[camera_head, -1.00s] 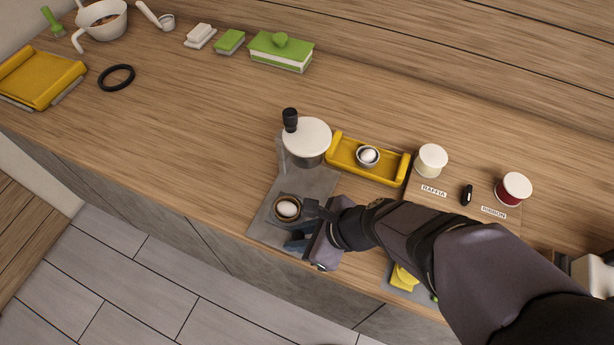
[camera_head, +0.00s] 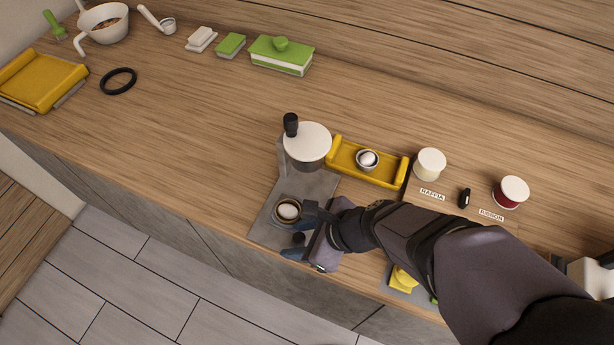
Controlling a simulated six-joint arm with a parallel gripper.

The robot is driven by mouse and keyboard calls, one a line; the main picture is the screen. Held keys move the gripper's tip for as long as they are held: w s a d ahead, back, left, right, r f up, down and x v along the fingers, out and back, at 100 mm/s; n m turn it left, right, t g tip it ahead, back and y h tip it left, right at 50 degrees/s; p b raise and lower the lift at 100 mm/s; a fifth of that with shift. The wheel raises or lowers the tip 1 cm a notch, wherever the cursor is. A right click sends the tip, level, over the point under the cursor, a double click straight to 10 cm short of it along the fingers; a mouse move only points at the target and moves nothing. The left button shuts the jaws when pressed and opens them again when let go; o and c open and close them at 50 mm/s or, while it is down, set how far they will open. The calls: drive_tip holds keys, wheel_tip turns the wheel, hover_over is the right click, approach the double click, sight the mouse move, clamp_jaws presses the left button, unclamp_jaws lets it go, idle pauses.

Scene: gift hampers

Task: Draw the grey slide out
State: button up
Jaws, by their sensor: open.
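A dispenser with a white-lidded round hopper (camera_head: 307,140) and a black knob on top (camera_head: 291,124) stands on a flat grey base (camera_head: 268,232). A dark-rimmed cup (camera_head: 288,211) with a white egg-like thing in it sits on the base. My gripper (camera_head: 302,234) is at the right front of the base, its jaws open. A small black knob (camera_head: 298,238) shows between the fingers; I cannot tell whether they touch it. The grey slide itself cannot be made out apart from the base, and my gripper covers part of this area.
A yellow tray (camera_head: 345,168) with a small cup (camera_head: 367,159) stands right behind the base. Raffia (camera_head: 430,164) and ribbon (camera_head: 511,191) spools are farther right. A yellow item (camera_head: 404,280) lies near my arm. The counter left of the base is clear.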

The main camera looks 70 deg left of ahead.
drive_tip(key=shift+r+p, duration=2.45)
drive_tip(key=shift+r, duration=0.45)
drive_tip(key=v, duration=0.7)
drive_tip(key=shift+w+d+r, duration=0.1)
